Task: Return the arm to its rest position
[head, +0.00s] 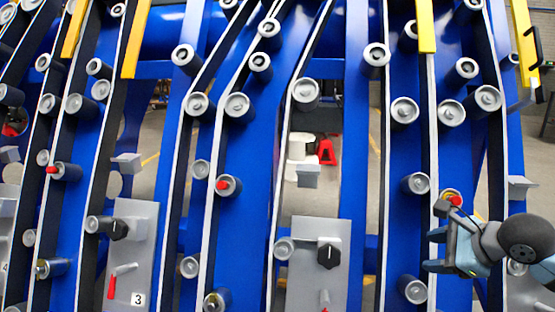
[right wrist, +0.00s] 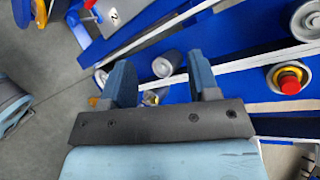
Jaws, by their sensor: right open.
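My right gripper (head: 434,250) is at the lower right of the head view, in front of the blue chassis (head: 395,200). Its two fingers point left and stand apart with nothing between them. In the right wrist view the open fingers (right wrist: 160,78) show on either side of a gap, with grey rollers and blue frame beyond. My left gripper is in neither view.
A red button on a yellow ring (head: 453,199) sits just above my right gripper; it also shows in the right wrist view (right wrist: 290,80). Grey rollers and white-edged belts cover the chassis. Grey panels with black knobs (head: 329,255) stand at the lower middle and left.

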